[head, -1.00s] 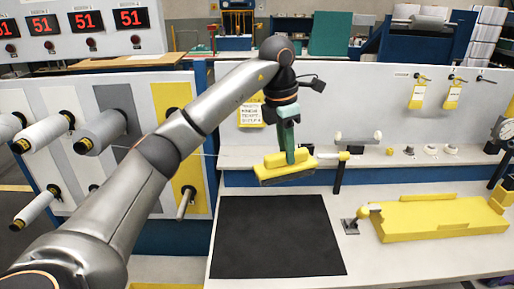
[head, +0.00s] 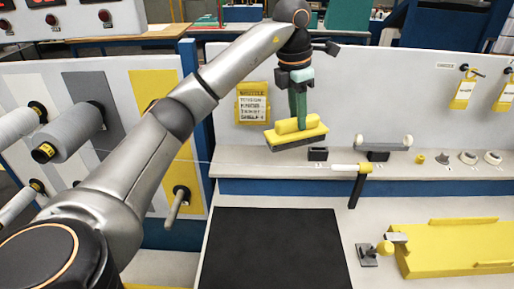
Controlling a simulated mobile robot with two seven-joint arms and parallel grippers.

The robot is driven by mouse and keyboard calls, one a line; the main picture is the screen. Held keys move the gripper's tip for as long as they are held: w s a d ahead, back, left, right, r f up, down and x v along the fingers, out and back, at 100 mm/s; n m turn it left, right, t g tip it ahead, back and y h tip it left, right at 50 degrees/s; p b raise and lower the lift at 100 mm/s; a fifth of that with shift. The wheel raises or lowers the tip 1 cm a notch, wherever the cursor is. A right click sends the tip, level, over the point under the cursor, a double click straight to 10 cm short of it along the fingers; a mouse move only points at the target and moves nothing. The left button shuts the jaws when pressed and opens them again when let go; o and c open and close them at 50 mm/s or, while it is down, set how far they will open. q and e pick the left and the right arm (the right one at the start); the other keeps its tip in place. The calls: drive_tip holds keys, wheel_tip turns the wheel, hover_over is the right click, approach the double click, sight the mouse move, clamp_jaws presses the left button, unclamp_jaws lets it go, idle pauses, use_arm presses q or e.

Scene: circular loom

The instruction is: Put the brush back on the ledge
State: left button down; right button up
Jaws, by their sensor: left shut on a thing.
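The brush (head: 312,134) has a yellow body with a dark grey underside. My left gripper (head: 297,116) points down and is shut on the brush's yellow top. The brush is slightly tilted, its right end higher, in front of the white back panel. The ledge (head: 250,160) is a pale shelf along the foot of that panel. The brush's lower edge shows just above the ledge's back line; I cannot tell whether they touch. My right gripper is not in view.
A yellow printed card (head: 253,103) hangs left of the brush. A small black block (head: 318,154) and a white-ended holder (head: 384,144) stand on the ledge to the right. A black mat (head: 275,250) and a yellow fixture (head: 455,250) lie below. Thread spools (head: 75,130) project at left.

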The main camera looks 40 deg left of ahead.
use_arm(q)
drive_tip(key=a+f+p, duration=0.1)
drive_tip(key=a+f, duration=0.5)
drive_tip(key=a+f+p, duration=0.1)
drive_tip(key=a+f, duration=0.5)
drive_tip(key=a, duration=0.1)
drive_tip(key=shift+w+a+f, duration=0.1)
drive_tip(key=shift+a+f, duration=0.1)
drive_tip(key=shift+f, duration=0.15)
drive_tip(key=c, duration=1.1)
unclamp_jaws()
drive_tip(key=shift+f, duration=0.15)
drive_tip(key=o, duration=0.4)
drive_tip(key=shift+o, duration=0.2)
wheel_tip(320, 180, up, 12)
drive_tip(key=s, duration=0.1)
drive_tip(key=shift+s+a, duration=0.3)
drive_tip(key=shift+a, duration=0.15)
